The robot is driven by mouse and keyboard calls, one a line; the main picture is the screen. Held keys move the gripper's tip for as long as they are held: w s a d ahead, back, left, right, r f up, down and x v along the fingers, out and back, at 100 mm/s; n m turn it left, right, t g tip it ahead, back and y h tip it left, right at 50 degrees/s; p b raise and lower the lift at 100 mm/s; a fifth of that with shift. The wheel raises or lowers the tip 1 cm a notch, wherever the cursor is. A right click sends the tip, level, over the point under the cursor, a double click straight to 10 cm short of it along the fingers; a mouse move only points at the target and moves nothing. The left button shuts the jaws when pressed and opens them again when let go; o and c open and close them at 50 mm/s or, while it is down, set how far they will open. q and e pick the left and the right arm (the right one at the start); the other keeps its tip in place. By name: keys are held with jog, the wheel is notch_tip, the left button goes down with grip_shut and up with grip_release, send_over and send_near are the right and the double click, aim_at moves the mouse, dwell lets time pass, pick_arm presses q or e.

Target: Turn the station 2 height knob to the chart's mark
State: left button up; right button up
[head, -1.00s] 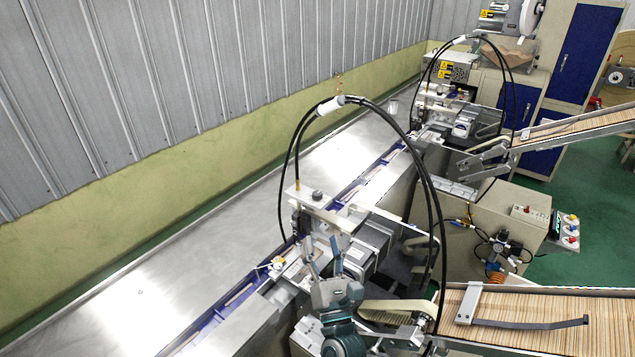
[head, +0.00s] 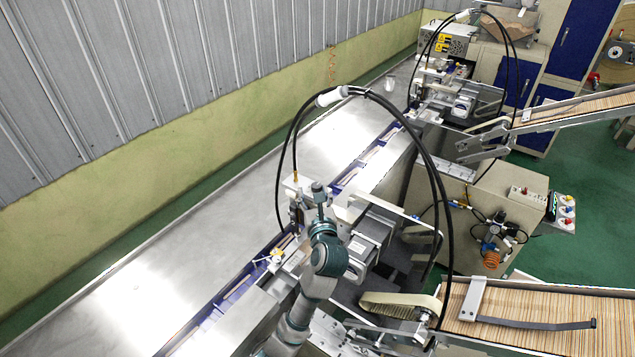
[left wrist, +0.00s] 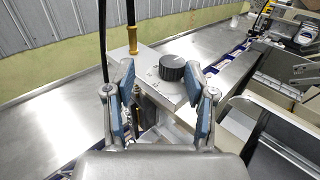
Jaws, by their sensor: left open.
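The height knob is a black ribbed dial (left wrist: 171,68) on a light metal plate (left wrist: 145,76) with small markings, too small to read. In the left wrist view it sits just beyond and between the fingertips of my left gripper (left wrist: 166,76), which is open and empty. In the head view my left gripper (head: 319,192) is over the nearer station's head, and the arm hides most of the plate and the knob. I see no chart that I can make out. My right gripper is not in view.
Black cables (head: 440,200) arch over the near station. A feed tray of sticks (head: 545,312) lies at the right, with a conveyor belt (head: 395,302) beside it. A second station (head: 455,100) stands behind. The metal table (head: 130,290) at left is clear.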

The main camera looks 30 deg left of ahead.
aim_at(317, 190)
pick_arm(q)
jog(key=a, duration=0.1)
jog(key=w+a, duration=0.2)
jog(key=shift+w+a+f, duration=0.1)
jog(key=shift+a+f, duration=0.15)
jog(key=shift+a, duration=0.05)
jog(key=d, duration=0.3)
jog(key=w+d+r, duration=0.1)
jog(key=shift+w+d, duration=0.1)
jog(key=shift+d, duration=0.2)
jog(key=shift+d+r, duration=0.1)
jog(key=shift+d, duration=0.1)
jog(key=shift+a, duration=0.3)
jog(key=a, duration=0.1)
jog(key=a+f, duration=0.1)
jog(key=a, duration=0.1)
jog(key=shift+w, duration=0.1)
grip_shut()
jog(key=shift+d, duration=0.6)
jog(key=shift+r, duration=0.1)
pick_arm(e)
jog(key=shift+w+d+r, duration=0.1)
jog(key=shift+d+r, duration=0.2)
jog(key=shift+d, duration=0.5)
